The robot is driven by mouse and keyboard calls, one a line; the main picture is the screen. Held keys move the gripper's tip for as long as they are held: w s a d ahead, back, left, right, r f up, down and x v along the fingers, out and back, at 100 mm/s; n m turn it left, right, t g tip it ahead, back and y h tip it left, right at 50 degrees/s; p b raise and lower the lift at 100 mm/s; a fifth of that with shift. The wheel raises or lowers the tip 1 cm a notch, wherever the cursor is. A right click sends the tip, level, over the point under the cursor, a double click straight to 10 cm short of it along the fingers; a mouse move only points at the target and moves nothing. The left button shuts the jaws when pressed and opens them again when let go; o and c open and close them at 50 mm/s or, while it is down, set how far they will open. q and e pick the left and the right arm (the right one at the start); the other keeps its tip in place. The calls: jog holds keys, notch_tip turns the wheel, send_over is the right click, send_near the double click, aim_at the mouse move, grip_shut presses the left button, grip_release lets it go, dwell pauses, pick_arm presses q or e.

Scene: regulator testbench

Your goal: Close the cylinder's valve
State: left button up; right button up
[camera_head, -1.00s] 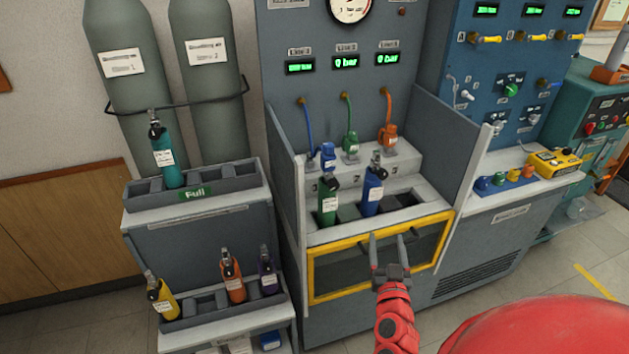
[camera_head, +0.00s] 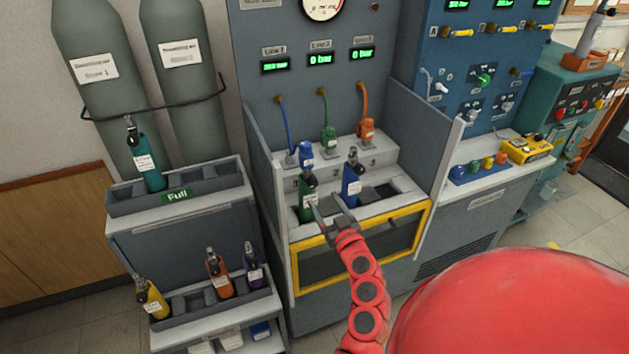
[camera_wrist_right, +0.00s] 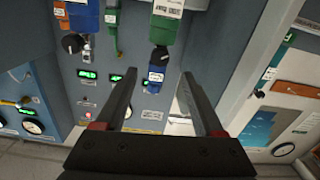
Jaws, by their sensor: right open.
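Two cylinders stand in the bench's slots in the head view: a green one (camera_head: 307,203) on the left and a blue one (camera_head: 351,185) to its right, each with a dark valve on top. My right gripper (camera_head: 328,205) is open and empty, low in front of these two, its left finger overlapping the green cylinder in the picture. In the right wrist view, upside down, the open fingers (camera_wrist_right: 158,75) point toward the green cylinder (camera_wrist_right: 167,22) and its black valve (camera_wrist_right: 158,55). The blue cylinder (camera_wrist_right: 84,18) shows at upper left. Contact cannot be told. My left gripper is out of view.
Side panels and a yellow-framed front (camera_head: 400,228) bound the bench. Blue, green and orange line connectors (camera_head: 366,130) stand behind the cylinders. At left, a rack (camera_head: 225,180) marked Full holds a teal cylinder (camera_head: 148,165); a lower rack (camera_head: 190,318) holds yellow, orange and purple ones.

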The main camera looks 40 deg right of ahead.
aim_at(314, 184)
jog(key=p+x, duration=0.1)
jog(key=x, duration=0.4)
jog(key=shift+w, duration=0.4)
jog(key=shift+w+d+p, duration=0.2)
jog(key=shift+w+p, duration=0.1)
jog(key=shift+w, duration=0.6)
jog(key=shift+d, duration=0.1)
grip_shut()
